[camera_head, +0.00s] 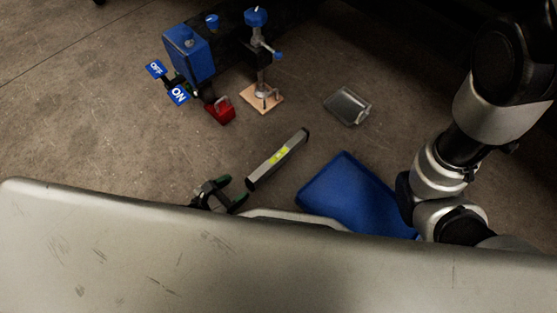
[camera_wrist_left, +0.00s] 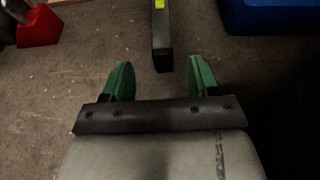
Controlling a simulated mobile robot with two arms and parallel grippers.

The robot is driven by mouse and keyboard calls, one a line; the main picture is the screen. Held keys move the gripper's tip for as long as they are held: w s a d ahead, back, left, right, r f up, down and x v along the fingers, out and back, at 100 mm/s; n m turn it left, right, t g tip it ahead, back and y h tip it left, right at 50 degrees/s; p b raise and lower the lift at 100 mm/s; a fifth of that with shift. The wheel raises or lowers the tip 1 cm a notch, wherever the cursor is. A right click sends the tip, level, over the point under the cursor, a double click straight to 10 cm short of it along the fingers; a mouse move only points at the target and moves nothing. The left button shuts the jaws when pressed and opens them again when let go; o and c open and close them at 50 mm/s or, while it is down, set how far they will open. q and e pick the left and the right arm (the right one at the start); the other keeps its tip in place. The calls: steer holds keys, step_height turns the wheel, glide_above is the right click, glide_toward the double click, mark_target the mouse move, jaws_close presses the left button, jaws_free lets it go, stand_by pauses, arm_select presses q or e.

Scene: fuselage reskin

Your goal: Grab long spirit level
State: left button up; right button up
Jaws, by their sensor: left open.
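The long spirit level (camera_head: 279,158) is a slim grey bar with dark ends and a yellow-green vial. It lies diagonally on the floor in the head view. My left gripper (camera_head: 234,191), with green fingers, is just short of its near end. In the left wrist view, the dark near end of the level (camera_wrist_left: 163,60) lies ahead of my left gripper (camera_wrist_left: 160,75). That end lines up with the gap between the spread, empty fingers. My right arm shows at the right of the head view, but its gripper is hidden.
A blue bin-like object (camera_head: 350,195) lies right of the level. A red block (camera_head: 220,111), a clamp stand on a wooden base (camera_head: 262,97), a blue ON/OFF box (camera_head: 189,55) and a clear tray (camera_head: 347,106) stand farther back. A scratched grey surface fills the bottom.

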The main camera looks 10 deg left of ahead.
mark_target(251, 180)
arm_select(q)
steer(key=x, duration=0.3)
steer(key=shift+w+d, duration=0.15)
steer(key=shift+w, duration=0.15)
steer(key=shift+s+f+b+x, duration=0.15)
steer(key=shift+b+x, duration=0.1)
steer(key=shift+x, duration=1.15)
steer(key=shift+s+f+b+x, duration=0.1)
steer(key=shift+f+b+x, duration=0.1)
steer(key=shift+x, duration=1.15)
steer(key=shift+d, duration=0.1)
steer(key=shift+r, duration=0.1)
jaws_close()
